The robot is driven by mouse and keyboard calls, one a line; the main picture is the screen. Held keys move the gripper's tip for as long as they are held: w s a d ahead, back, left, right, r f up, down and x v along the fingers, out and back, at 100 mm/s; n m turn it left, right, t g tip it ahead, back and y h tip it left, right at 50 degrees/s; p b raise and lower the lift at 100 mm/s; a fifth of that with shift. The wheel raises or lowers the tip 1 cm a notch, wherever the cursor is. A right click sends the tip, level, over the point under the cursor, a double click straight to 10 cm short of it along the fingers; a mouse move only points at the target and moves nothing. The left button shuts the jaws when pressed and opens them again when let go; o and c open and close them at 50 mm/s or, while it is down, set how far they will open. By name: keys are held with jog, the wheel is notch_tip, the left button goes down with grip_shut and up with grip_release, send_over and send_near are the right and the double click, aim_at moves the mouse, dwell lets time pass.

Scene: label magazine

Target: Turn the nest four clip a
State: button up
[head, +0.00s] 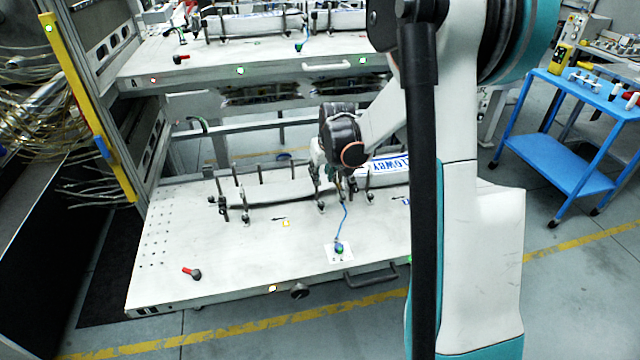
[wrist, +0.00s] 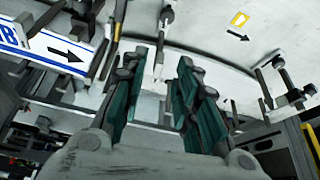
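Several dark upright posts with clip-like fittings stand along the white pull-out shelf (head: 230,275) in the head view. I cannot tell by a label which one is clip a of nest four. My gripper (head: 327,172) is over the middle of the row, partly hidden by its own wrist. In the wrist view my gripper (wrist: 160,78) has its two green-padded fingers apart, with a clear gap. A dark clip fitting (wrist: 290,95) stands apart at the right.
A blue-lettered white label strip (head: 388,165) lies behind the posts; it also shows in the wrist view (wrist: 50,45). A red-handled lever (head: 192,272) and a blue-cabled part (head: 339,248) sit at the front. An upper shelf (head: 240,65) overhangs behind. A blue cart (head: 570,120) stands right.

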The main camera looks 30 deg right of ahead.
aim_at(320, 181)
jog(key=shift+b+x, duration=0.45)
jog(key=shift+x, duration=1.45)
jog(key=shift+c, duration=0.5)
grip_shut()
